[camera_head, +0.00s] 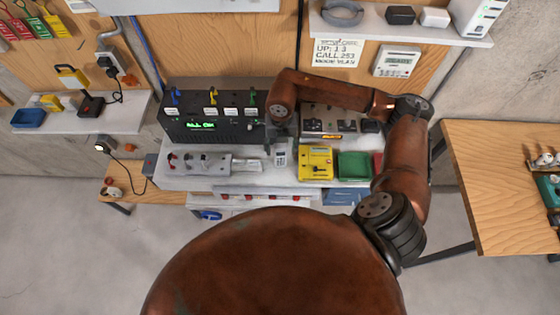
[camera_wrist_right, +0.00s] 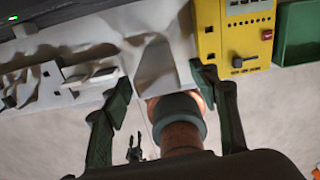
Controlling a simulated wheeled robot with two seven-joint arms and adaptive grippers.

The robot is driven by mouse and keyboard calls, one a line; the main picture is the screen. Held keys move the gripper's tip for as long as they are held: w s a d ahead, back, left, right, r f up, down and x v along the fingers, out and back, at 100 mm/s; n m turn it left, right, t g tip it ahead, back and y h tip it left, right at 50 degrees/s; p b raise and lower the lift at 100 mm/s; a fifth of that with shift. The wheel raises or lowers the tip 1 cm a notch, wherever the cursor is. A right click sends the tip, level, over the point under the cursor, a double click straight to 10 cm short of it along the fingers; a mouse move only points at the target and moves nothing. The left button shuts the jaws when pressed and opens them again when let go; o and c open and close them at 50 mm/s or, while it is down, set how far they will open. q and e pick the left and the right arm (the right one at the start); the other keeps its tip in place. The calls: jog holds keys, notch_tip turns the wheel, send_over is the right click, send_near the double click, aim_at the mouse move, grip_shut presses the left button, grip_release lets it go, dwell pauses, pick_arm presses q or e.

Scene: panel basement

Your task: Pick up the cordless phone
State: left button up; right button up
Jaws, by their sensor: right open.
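The cordless phone (camera_head: 280,155) is a small pale grey handset with a dark keypad. It stands on the pale bench, just left of a yellow box. My right gripper (camera_head: 281,136) hangs above and behind it, partly covered by my own wrist. In the right wrist view, its two dark fingers (camera_wrist_right: 168,105) are spread apart with nothing clamped. A pale, unclear wedge shape, probably the phone (camera_wrist_right: 154,66), shows just beyond and between the fingertips. Whether the fingers touch it I cannot tell.
The yellow box (camera_head: 316,163) and a green bin (camera_head: 354,165) stand close on the right. A black console (camera_head: 210,125) with a green display stands behind on the left. A grey switch box (camera_head: 196,163) is in front of it. A wooden table (camera_head: 500,190) is at far right.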

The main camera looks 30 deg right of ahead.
aim_at(281, 158)
notch_tip(281, 158, down, 2)
jog(key=shift+f+p, duration=0.15)
jog(key=shift+p, duration=0.25)
jog(key=f, duration=0.1)
jog(key=f+p, duration=0.1)
jog(key=f, duration=0.1)
jog(key=f+p, duration=0.1)
jog(key=f, duration=0.1)
jog(key=shift+w, duration=0.35)
jog(key=shift+f, duration=0.3)
jog(key=shift+c, duration=0.4)
jog(key=c, duration=1.3)
